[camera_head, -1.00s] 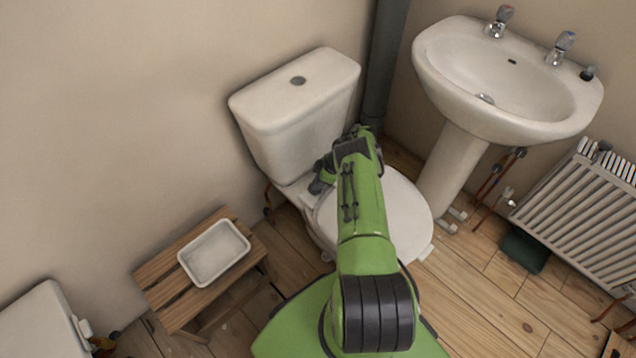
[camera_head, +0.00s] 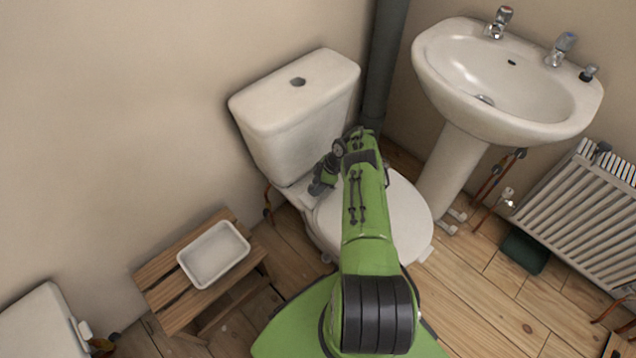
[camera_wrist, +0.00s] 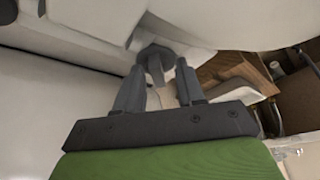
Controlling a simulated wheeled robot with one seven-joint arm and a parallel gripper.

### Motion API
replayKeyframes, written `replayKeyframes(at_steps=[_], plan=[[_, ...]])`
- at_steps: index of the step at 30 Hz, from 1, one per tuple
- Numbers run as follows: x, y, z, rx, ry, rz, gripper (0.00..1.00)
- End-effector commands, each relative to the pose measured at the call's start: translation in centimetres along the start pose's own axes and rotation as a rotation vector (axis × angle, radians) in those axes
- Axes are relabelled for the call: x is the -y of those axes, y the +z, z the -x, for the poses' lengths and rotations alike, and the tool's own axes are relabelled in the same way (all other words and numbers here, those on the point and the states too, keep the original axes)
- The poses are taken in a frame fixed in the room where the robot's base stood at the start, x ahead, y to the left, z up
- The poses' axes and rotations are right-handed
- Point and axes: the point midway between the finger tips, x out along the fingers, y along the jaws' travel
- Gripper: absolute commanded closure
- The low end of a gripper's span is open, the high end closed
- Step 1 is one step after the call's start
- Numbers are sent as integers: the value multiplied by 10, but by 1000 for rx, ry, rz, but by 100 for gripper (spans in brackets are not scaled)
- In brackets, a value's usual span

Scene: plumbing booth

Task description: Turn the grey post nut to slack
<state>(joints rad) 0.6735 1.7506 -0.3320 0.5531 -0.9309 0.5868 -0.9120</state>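A dark grey nut (camera_wrist: 154,56) with a narrow wing or stem shows in the wrist view, under the pale edge of the toilet. My gripper (camera_wrist: 159,68) is open, with one grey finger on each side of the nut's stem. There seems to be a gap between each finger and the nut. In the head view my gripper (camera_head: 321,182) is low beside the toilet seat's back left, near the cistern. The nut cannot be made out in that view.
The toilet cistern (camera_head: 296,105) and seat (camera_head: 408,212) are close around my arm. A wooden stool (camera_head: 172,290) with a white tray (camera_head: 240,236) stands to the left. A basin (camera_head: 450,75) and a radiator (camera_head: 585,215) are on the right.

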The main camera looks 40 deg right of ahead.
Motion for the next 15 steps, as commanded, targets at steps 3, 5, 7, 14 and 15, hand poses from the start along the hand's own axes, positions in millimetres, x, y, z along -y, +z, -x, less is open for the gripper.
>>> replayKeyframes(at_steps=[3, 5, 7, 14, 15], plan=[[-1, -1, 1, -1, 2, 1, 57], [-1, -1, 1, -2, 3, 2, 57], [-2, -2, 1, -2, 5, 3, 57], [-3, -4, 36, -2, 8, 2, 57], [-3, -4, 47, -1, 8, 1, 57]])
